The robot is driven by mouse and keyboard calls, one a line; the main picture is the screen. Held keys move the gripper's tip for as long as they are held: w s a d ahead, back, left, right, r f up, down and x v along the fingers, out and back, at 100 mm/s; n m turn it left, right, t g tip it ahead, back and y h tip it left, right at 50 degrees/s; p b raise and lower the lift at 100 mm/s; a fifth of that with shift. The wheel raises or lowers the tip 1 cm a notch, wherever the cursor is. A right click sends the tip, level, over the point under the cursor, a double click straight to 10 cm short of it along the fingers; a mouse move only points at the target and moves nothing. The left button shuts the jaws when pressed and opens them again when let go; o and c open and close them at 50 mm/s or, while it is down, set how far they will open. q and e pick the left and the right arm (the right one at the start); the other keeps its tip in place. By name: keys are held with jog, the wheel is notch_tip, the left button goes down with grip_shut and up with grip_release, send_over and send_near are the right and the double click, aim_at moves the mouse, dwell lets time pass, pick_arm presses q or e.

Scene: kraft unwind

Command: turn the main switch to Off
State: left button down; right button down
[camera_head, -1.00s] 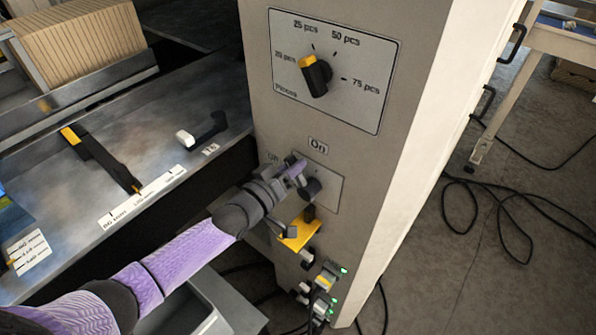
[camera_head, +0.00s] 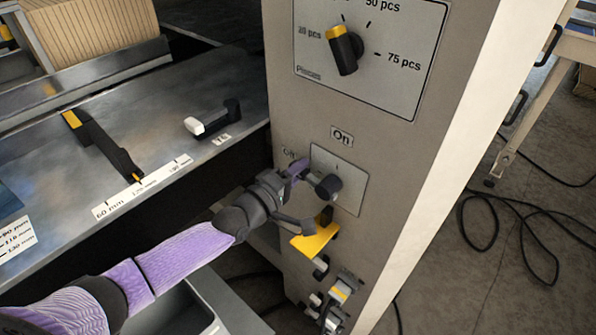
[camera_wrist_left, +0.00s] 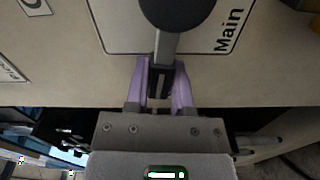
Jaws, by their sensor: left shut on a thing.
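The main switch (camera_head: 328,187) is a dark round knob on a pale plate on the machine's grey column. The On label (camera_head: 342,135) is above it, and a partly hidden label (camera_head: 290,153) is to its upper left. My left gripper (camera_head: 300,169) is shut on the switch's lever, at the knob's left. In the left wrist view the grey lever (camera_wrist_left: 165,48) runs from the knob (camera_wrist_left: 178,8) down between my purple fingertips (camera_wrist_left: 160,82). The lever lies toward the upper-left label. My right gripper is not in view.
A yellow bracket (camera_head: 315,242) sits just below the switch, with several connectors (camera_head: 337,296) lower down. The piece-count dial (camera_head: 343,48) is above. Black cables (camera_head: 520,235) lie on the floor at right.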

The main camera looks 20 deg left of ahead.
pick_arm(q)
jog(key=shift+f+n+b, duration=0.45)
jog(key=shift+f+n, duration=0.05)
jog(key=shift+n, duration=0.3)
jog(key=shift+c, duration=2.4)
grip_release()
jog(key=shift+s+a, duration=0.15)
jog(key=shift+s, duration=0.15)
jog(key=p+v, duration=0.2)
jog(key=v, duration=0.7)
jog(key=shift+s, duration=0.15)
